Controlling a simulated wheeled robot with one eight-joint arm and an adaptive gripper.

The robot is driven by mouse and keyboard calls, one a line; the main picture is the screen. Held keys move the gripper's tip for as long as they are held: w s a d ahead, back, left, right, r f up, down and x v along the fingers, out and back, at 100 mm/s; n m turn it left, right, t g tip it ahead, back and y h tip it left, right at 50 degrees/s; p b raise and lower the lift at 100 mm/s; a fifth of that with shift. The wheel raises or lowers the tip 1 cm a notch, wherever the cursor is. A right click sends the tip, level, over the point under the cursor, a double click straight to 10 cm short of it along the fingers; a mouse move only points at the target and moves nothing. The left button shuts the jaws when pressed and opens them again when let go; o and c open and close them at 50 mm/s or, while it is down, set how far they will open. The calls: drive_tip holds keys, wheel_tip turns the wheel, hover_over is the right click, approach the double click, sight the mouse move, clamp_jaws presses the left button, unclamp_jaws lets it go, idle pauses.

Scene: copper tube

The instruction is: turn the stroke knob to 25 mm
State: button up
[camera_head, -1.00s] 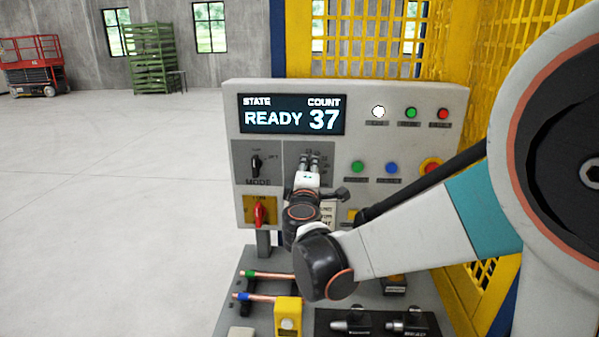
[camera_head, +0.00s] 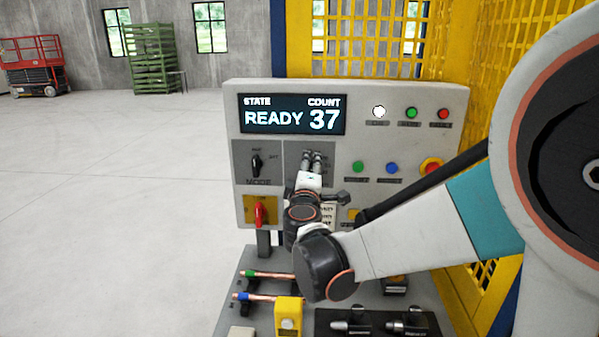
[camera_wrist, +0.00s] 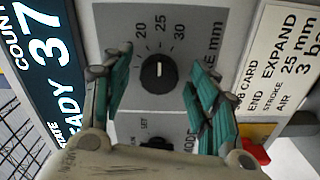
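The stroke knob (camera_wrist: 158,73) is black and round, on a grey panel under a dial marked 20, 25 and 30. Its white pointer line points up in the wrist view, toward the 25 mark. My gripper (camera_wrist: 160,88) is open, with one teal-padded finger on each side of the knob and visible gaps between pads and knob. In the head view my gripper (camera_head: 312,158) is in front of the stroke panel and hides the knob. The display (camera_head: 292,114) reads READY and count 37.
The mode knob (camera_head: 256,164) is left of the stroke panel, above a red switch (camera_head: 260,214). Lit buttons (camera_head: 392,168) and a red emergency stop (camera_head: 431,166) are to the right. A job card (camera_wrist: 285,60) reads stroke 25 mm. Copper tubes (camera_head: 268,275) lie below.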

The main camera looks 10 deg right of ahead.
drive_tip(key=v, duration=1.2)
drive_tip(key=s+d+f+m+g+b, duration=0.2)
drive_tip(key=s+d+f+m+g, duration=0.45)
drive_tip(key=s+d, duration=0.25)
drive_tip(key=s+a+f+m+g+y, duration=0.2)
drive_tip(key=s+f, duration=0.2)
drive_tip(key=s, duration=0.2)
drive_tip(key=s+a+f+m+g+y+b, duration=0.1)
drive_tip(key=s+a+f+m+y, duration=0.2)
drive_tip(key=s, duration=0.4)
drive_tip(key=shift+s+a+f+m+g+y, duration=0.2)
drive_tip(key=shift+s+f+m+g+y, duration=0.15)
drive_tip(key=shift+f, duration=0.2)
idle(0.4)
